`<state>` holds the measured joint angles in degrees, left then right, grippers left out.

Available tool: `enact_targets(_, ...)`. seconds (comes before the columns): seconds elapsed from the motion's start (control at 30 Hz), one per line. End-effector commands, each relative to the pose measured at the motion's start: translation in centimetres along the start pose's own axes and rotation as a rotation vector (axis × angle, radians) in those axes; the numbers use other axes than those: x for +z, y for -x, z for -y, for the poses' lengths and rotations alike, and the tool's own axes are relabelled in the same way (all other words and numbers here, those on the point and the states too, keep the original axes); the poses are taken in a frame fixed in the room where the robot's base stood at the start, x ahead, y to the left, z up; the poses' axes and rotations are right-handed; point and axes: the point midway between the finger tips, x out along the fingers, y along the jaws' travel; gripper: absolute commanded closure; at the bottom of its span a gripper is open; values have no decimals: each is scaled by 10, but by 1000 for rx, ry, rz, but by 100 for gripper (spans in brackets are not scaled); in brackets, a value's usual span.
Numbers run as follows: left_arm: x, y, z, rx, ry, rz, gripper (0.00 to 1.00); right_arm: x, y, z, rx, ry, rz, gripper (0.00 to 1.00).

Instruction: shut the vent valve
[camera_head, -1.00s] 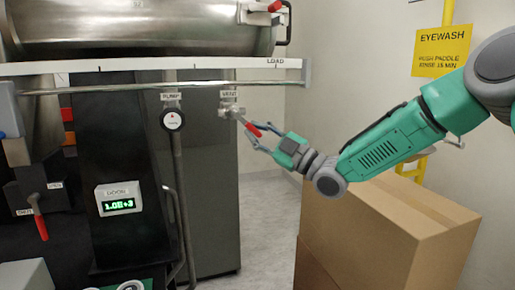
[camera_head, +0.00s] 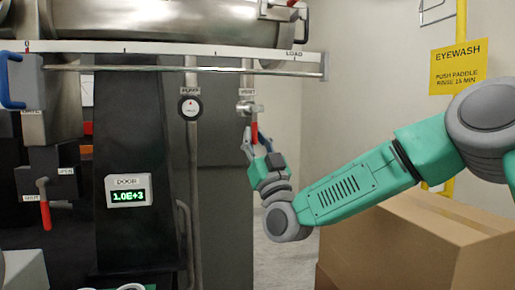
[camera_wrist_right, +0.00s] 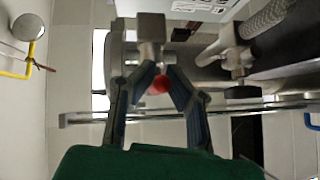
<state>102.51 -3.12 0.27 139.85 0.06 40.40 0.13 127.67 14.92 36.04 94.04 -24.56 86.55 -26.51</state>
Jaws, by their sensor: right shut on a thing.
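The vent valve (camera_head: 246,108) sits on a pipe under the VENT label, below the long rail. Its red lever (camera_head: 254,132) hangs almost straight down from the valve body. My right gripper (camera_head: 252,143) comes up from below and is shut on this lever. In the right wrist view the lever's red end (camera_wrist_right: 159,85) shows between the two fingers of the right gripper (camera_wrist_right: 160,78), with the metal valve stem just beyond. The fingers hide part of the lever. My left gripper is not in view.
A DOOR display (camera_head: 128,191) reads 1.0E+3. Another red lever (camera_head: 45,208) hangs at far left between SHUT and OPEN labels. A cardboard box (camera_head: 420,245) stands below my right arm. An eyewash sign (camera_head: 459,66) is on the wall.

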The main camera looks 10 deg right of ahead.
Motion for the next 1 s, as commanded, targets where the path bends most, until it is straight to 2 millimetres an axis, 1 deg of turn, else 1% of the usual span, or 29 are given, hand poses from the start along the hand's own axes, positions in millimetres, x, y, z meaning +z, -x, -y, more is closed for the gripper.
enact_targets(0.03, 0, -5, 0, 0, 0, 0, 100, 4, 4, 4, 11, -18, 0, 100)
enact_targets(0.2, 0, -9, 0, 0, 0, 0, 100, 4, 3, 8, 47, -56, -9, 100)
enact_targets(0.77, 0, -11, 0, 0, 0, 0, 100, 3, 2, 11, 63, -77, -14, 100)
enact_targets(0.8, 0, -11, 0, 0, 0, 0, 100, 3, 2, 11, 63, -77, -14, 84)
enact_targets(0.83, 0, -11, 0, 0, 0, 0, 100, 3, 2, 11, 63, -77, -14, 73)
enact_targets(0.87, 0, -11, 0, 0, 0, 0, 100, 3, 2, 11, 64, -77, -14, 67)
enact_targets(1.0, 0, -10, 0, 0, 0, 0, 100, 3, 1, 9, 66, -75, -16, 67)
